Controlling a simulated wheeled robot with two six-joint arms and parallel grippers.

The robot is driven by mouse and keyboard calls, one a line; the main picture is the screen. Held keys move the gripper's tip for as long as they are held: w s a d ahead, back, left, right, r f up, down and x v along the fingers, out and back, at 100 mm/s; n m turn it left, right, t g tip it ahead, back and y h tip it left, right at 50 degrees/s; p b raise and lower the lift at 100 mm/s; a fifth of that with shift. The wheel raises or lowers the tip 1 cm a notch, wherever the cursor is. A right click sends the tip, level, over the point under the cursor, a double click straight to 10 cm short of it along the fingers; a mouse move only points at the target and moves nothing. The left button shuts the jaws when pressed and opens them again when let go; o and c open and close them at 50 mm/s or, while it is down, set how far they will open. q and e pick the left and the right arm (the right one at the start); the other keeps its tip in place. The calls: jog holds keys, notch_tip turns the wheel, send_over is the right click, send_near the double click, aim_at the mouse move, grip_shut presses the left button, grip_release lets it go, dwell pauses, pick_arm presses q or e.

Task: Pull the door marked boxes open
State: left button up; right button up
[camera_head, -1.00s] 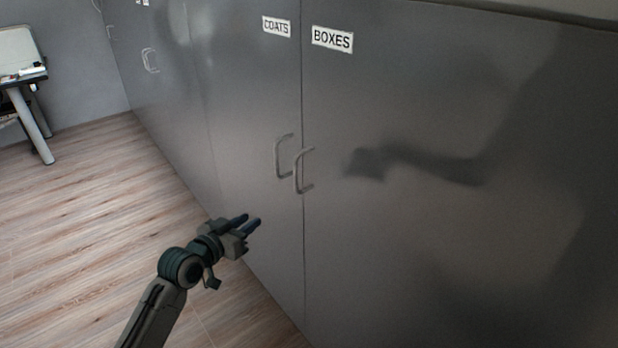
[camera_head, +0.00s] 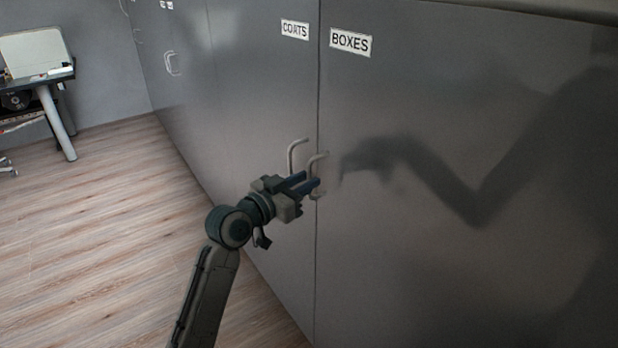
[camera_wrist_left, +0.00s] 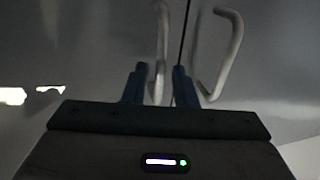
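The dark grey door marked BOXES (camera_head: 430,230) is shut, right of the seam with the COATS door (camera_head: 275,110). Its grey bar handle (camera_head: 310,165) stands just right of that seam, partly hidden by my fingers. The other handle (camera_wrist_left: 235,45) lies outside to the right. Contact cannot be told. My right gripper is out of view.
More cupboard doors with another handle (camera_head: 171,64) run on to the left. A desk (camera_head: 45,78) stands at the far left. The wooden floor (camera_head: 110,215) before the doors is clear.

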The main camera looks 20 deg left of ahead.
pick_arm(q)
jog(key=shift+x, duration=0.9)
jog(key=shift+c, duration=0.3)
grip_shut()
